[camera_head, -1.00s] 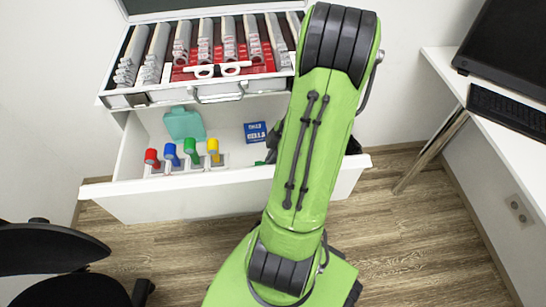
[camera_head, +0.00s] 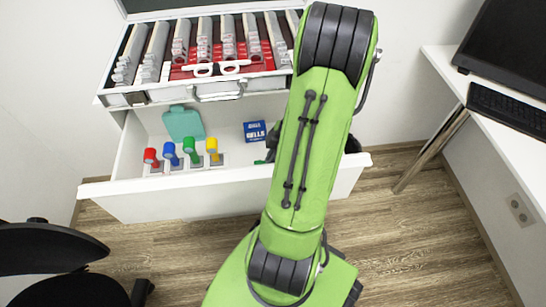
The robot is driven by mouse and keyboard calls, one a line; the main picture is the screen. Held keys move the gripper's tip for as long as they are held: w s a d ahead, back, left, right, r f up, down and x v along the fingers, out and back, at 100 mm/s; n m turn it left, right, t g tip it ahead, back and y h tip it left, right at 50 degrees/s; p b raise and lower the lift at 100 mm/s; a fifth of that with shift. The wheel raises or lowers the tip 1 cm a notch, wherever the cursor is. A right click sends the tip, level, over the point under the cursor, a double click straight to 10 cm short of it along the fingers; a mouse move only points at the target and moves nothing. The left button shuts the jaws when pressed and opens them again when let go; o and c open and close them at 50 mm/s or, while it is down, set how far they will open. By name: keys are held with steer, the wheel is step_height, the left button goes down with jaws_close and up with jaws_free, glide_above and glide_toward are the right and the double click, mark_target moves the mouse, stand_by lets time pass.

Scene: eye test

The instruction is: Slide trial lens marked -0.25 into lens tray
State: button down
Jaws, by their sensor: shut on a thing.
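The lens tray (camera_head: 112,101) is an open case with a pale rim, on top of the white cabinet at upper left. It holds several rows of trial lenses (camera_head: 203,38), with red parts between the rows and a white trial frame (camera_head: 220,69) at its front. I cannot read any lens marking, so I cannot pick out the -0.25 lens. My green arm covers the tray's right end and part of the drawer. My gripper's fingers are hidden behind the arm. Only dark parts show at the arm's two edges over the drawer.
The white drawer (camera_head: 150,205) stands open below the tray. In it are red, blue, green and yellow capped items, a teal piece (camera_head: 184,124) and a blue box (camera_head: 255,131). A black chair (camera_head: 50,260) is at lower left. A desk with a keyboard (camera_head: 510,112) is at right.

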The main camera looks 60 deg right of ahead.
steer(key=shift+f, duration=1.25)
steer(key=c, duration=1.2)
jaws_free()
steer(key=shift+o, duration=0.2)
steer(key=shift+r, duration=0.1)
steer(key=p+v, duration=0.5)
steer(key=v, duration=1)
steer(key=shift+r+p, duration=0.3)
steer(key=shift+p, duration=0.05)
steer(key=shift+s+d, duration=0.1)
steer(key=shift+d, duration=0.05)
